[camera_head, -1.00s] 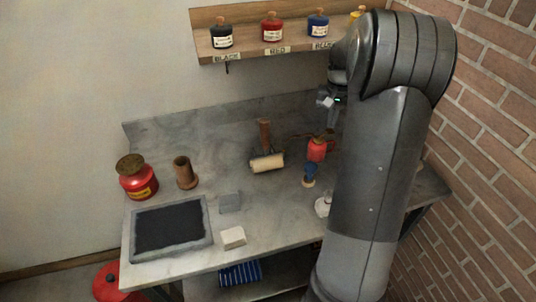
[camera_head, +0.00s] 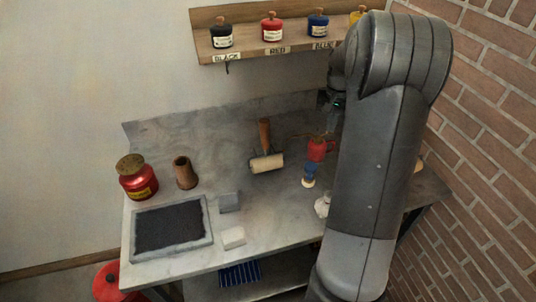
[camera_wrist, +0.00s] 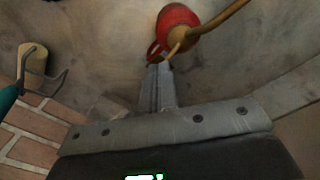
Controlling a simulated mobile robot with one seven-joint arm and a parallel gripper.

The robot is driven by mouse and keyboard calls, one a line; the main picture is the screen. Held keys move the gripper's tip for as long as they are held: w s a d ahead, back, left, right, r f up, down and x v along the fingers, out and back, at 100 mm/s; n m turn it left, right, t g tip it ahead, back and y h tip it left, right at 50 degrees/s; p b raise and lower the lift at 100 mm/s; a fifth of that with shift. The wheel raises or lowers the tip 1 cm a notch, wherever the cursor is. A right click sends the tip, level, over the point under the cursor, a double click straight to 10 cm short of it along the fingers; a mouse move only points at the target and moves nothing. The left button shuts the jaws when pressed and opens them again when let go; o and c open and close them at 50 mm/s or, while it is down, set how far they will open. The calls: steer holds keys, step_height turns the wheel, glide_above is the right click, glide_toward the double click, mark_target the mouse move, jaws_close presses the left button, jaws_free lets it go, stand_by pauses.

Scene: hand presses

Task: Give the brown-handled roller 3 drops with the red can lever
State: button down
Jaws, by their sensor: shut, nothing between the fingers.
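The brown-handled roller (camera_head: 266,162) lies on the stone bench, its pale drum toward me and its handle pointing to the back. The red can (camera_head: 317,150) stands to its right, partly hidden by my arm. In the wrist view the red can (camera_wrist: 177,22) shows with a brass spout or arm and a small red lever-like part (camera_wrist: 153,50). My gripper (camera_wrist: 160,68) is shut and empty, its fingertips right by that lever; I cannot tell if they touch. In the head view my arm mostly hides the gripper.
A blue-topped item (camera_head: 309,175) stands in front of the can. A dark ink slab (camera_head: 168,228), red tin (camera_head: 137,178), brown cup (camera_head: 184,172) and pale blocks (camera_head: 232,237) are at left. The wrist view shows a teal-handled roller (camera_wrist: 32,60). A bottle shelf (camera_head: 235,52) hangs above.

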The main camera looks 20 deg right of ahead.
steer(key=shift+f, duration=0.45)
steer(key=shift+r, duration=1.25)
steer(key=shift+f, duration=1.05)
stand_by(0.4)
steer(key=shift+r, duration=1.05)
steer(key=shift+r, duration=3)
